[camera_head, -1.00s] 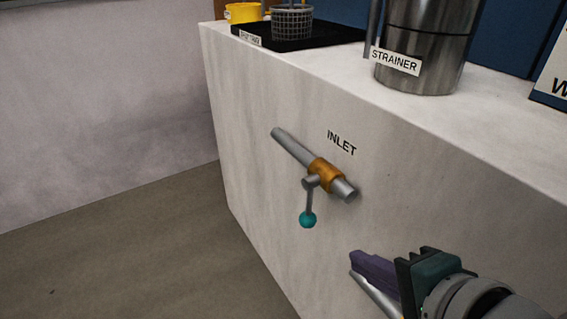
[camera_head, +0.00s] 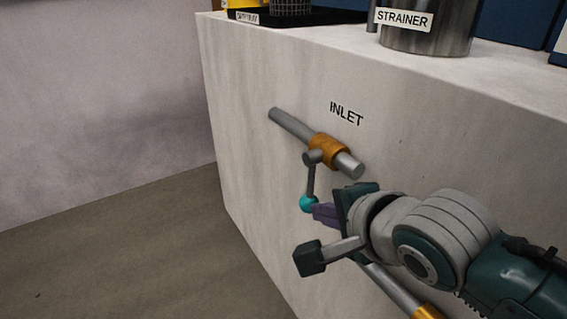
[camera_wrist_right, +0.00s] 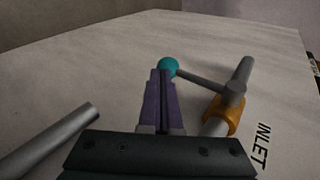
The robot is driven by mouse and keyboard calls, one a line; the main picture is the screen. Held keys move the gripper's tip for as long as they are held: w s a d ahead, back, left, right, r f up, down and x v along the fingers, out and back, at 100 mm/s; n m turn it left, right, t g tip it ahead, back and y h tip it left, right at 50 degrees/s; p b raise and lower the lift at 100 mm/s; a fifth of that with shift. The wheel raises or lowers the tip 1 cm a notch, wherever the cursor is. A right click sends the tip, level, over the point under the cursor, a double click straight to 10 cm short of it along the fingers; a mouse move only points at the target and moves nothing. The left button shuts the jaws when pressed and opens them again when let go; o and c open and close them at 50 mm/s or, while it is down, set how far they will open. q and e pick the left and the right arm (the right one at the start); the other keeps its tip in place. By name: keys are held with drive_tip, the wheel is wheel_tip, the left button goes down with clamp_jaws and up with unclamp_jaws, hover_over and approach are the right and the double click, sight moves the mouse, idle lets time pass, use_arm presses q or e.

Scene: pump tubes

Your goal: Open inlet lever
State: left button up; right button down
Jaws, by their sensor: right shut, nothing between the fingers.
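The inlet pipe (camera_head: 290,123) is a grey tube on the white counter front, under the INLET label (camera_head: 346,113). An orange collar (camera_head: 329,149) sits around it. The inlet lever (camera_head: 311,180) hangs down from the collar and ends in a teal ball (camera_head: 307,204). In the right wrist view the ball (camera_wrist_right: 168,67) shows just beyond the fingertips, with the lever (camera_wrist_right: 200,83) running right to the collar (camera_wrist_right: 221,115). My right gripper (camera_head: 318,213) has its purple fingers shut and empty, tips at the ball; whether they touch it I cannot tell. My left gripper is not in view.
A second grey pipe (camera_head: 393,285) runs below my right arm; it also shows at left in the right wrist view (camera_wrist_right: 50,140). The steel strainer (camera_head: 430,35) and a black tray (camera_head: 300,17) stand on the counter top. The floor at left is clear.

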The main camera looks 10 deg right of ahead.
sight(304, 207)
drive_tip(key=w+f+t+b, duration=0.1)
drive_tip(key=t+b, duration=0.1)
drive_tip(key=b, duration=0.2)
drive_tip(key=w+a+t+y+b, duration=0.1)
drive_tip(key=w+t+b, duration=0.1)
drive_tip(key=b, duration=0.3)
drive_tip(key=w+f+t+b, duration=0.1)
drive_tip(key=t+b, duration=0.1)
drive_tip(key=b, duration=0.2)
drive_tip(key=shift+w+a+f+m+t+y, duration=0.2)
drive_tip(key=shift+a+f+m+t+y, duration=0.1)
drive_tip(key=shift+m+t+y, duration=0.1)
drive_tip(key=w+a+r+t+b, duration=0.2)
drive_tip(key=w+r+t+b, duration=0.1)
drive_tip(key=w+r+b, duration=0.2)
drive_tip(key=shift+w+r+m+t+y+b, duration=0.2)
drive_tip(key=shift+w+m+t+y+b, duration=0.15)
drive_tip(key=shift+w+b, duration=0.25)
drive_tip(key=shift+a+r, duration=0.1)
idle(0.4)
